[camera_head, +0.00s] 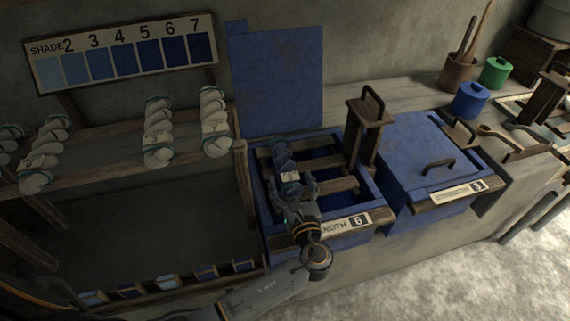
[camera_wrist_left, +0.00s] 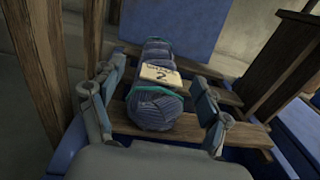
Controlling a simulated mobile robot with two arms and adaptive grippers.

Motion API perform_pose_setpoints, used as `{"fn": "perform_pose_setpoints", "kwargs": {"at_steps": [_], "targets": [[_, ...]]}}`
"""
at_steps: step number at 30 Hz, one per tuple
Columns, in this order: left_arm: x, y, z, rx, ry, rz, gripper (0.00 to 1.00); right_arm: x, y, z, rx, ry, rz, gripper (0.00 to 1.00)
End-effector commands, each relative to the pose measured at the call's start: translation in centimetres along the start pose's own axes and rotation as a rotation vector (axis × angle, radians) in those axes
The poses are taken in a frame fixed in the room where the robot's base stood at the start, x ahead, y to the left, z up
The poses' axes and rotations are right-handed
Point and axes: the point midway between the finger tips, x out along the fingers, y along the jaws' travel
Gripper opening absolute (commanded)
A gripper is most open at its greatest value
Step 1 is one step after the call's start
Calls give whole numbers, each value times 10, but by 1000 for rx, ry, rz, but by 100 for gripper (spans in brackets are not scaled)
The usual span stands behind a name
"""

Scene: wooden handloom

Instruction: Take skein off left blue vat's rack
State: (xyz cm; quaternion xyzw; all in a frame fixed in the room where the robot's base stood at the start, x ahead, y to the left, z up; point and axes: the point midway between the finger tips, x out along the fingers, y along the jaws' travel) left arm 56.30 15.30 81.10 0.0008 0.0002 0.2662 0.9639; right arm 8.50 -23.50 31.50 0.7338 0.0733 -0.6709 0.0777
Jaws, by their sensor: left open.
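The blue skein (camera_head: 284,160) lies on the wooden rack (camera_head: 322,164) of the left blue vat (camera_head: 262,200), whose lid stands open behind it. In the left wrist view the skein (camera_wrist_left: 157,105) has teal ties and a pale tag (camera_wrist_left: 165,74) that seems to read 2. My left gripper (camera_head: 296,189) is over the near end of the skein. In the left wrist view its two fingers (camera_wrist_left: 158,112) stand apart on either side of the skein, with gaps visible. My right gripper does not show.
The right blue vat (camera_head: 420,165) is covered by a lid with a handle. A wooden post with a handle (camera_head: 366,120) rises between the vats. White skeins (camera_head: 215,122) lie on a shelf at left. A shade chart (camera_head: 122,52) hangs behind.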

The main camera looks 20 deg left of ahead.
Motion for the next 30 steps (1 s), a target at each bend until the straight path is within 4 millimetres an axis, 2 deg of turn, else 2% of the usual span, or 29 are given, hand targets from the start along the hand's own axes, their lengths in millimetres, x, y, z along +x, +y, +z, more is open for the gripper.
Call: {"fn": "perform_pose_setpoints", "kwargs": {"at_steps": [3, 10, 20, 21, 30], "targets": [[15, -1, 1, 0, -1, -1, 76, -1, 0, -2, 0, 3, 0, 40], [16, -1, 0, -1, 0, -1, 76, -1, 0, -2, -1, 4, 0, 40], [16, 0, 0, -1, 1, -1, 9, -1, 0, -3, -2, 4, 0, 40], [16, 0, 0, -1, 1, -1, 6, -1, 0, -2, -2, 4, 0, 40], [16, 0, 0, 0, 1, 0, 6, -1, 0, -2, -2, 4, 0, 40]]}}
